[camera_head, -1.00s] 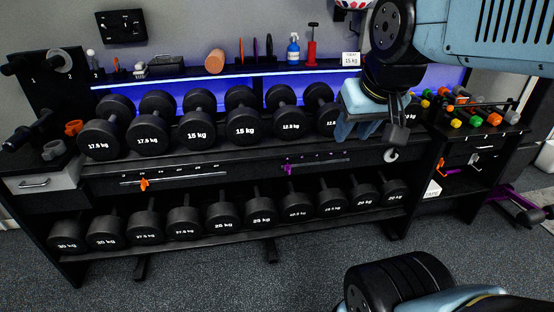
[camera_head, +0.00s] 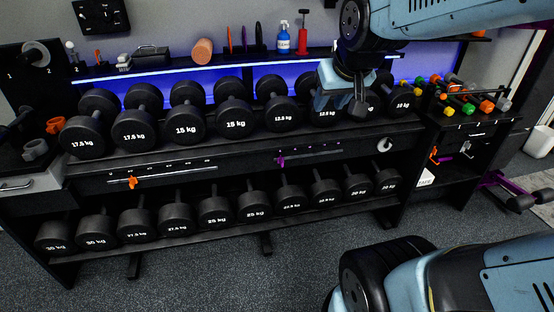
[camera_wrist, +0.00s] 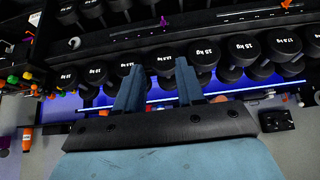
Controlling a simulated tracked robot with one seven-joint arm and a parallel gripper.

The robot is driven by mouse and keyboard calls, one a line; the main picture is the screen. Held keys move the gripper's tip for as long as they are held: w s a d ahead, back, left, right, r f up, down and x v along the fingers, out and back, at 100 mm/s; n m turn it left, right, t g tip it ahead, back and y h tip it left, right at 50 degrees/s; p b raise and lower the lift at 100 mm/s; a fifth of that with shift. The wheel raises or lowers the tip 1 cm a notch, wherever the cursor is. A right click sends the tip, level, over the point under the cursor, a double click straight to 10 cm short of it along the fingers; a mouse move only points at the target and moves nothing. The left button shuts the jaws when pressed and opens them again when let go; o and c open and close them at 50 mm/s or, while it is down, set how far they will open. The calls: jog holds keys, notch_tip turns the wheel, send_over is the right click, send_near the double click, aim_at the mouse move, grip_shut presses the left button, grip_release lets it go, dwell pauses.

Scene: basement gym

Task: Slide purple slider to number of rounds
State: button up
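The purple slider (camera_head: 280,160) sits near the left end of its scale rail (camera_head: 315,154), on the black strip between the two dumbbell rows. It also shows in the wrist view (camera_wrist: 163,21), near the top, beyond the fingers. The numbers on the scale are too small to read. My gripper (camera_head: 340,98) is in front of the upper dumbbell row, above and to the right of the purple slider and apart from it. In the wrist view my gripper (camera_wrist: 160,68) has its two blue fingers spread, with no object held between them.
An orange slider (camera_head: 132,182) sits on a separate rail (camera_head: 170,175) at the left. Dumbbells fill the shelves above and below the strip. A ring hook (camera_head: 384,145) is right of the purple rail. Carpet (camera_head: 215,275) is clear in front.

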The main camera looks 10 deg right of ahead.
aim_at(281, 162)
jog(key=w+f+t, duration=0.3)
jog(key=w+f, duration=0.7)
jog(key=w, duration=0.5)
jog(key=w+f+t, duration=0.2)
jog(key=w+f, duration=0.8)
jog(key=w, duration=0.4)
notch_tip(281, 162, down, 14)
jog(key=w+t, duration=0.3)
jog(key=s+f+t, duration=0.2)
jog(key=s+f, duration=0.1)
jog(key=f, duration=0.4)
jog(key=s+f+t, duration=0.1)
jog(key=s+f, duration=0.3)
jog(key=f, duration=0.3)
jog(key=w, duration=1.3)
jog(key=shift+w, duration=0.4)
jog(key=shift+r, duration=0.1)
grip_shut()
